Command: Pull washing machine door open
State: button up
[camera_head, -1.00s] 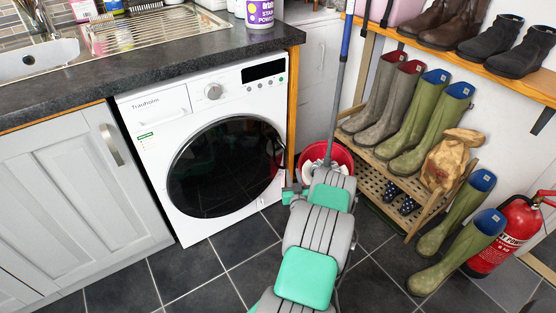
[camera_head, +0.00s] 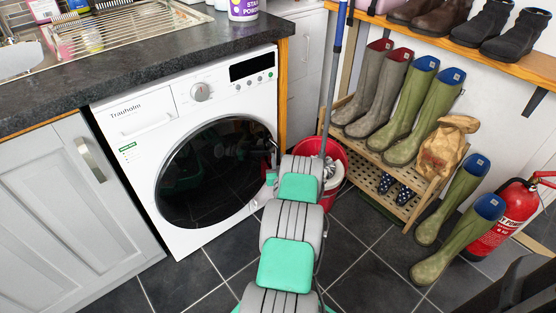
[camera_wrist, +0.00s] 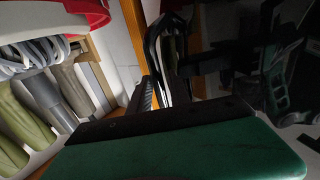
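The white washing machine (camera_head: 138,126) stands under the dark worktop. Its round, dark glass door (camera_head: 205,175) looks shut; a small gap at its right edge cannot be ruled out. My gripper (camera_head: 274,150) is at the door's right edge, mostly hidden by my grey and green arm. In the wrist view, dark finger parts (camera_wrist: 163,55) reach towards the edge of the dark, reflective door (camera_wrist: 235,75). Whether they grip or touch the door edge is not clear. My green wrist housing fills the bottom of that view.
A red bucket (camera_head: 336,193) with a mop stands close right of my arm. A slatted rack (camera_head: 366,165) with boots, loose green wellies (camera_head: 440,260) and a red fire extinguisher (camera_head: 497,235) are farther right. The dark tiled floor (camera_head: 190,285) before the machine is clear.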

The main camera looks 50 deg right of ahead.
jog(key=shift+d, duration=0.2)
jog(key=shift+c, duration=0.4)
grip_shut()
dwell(0.9)
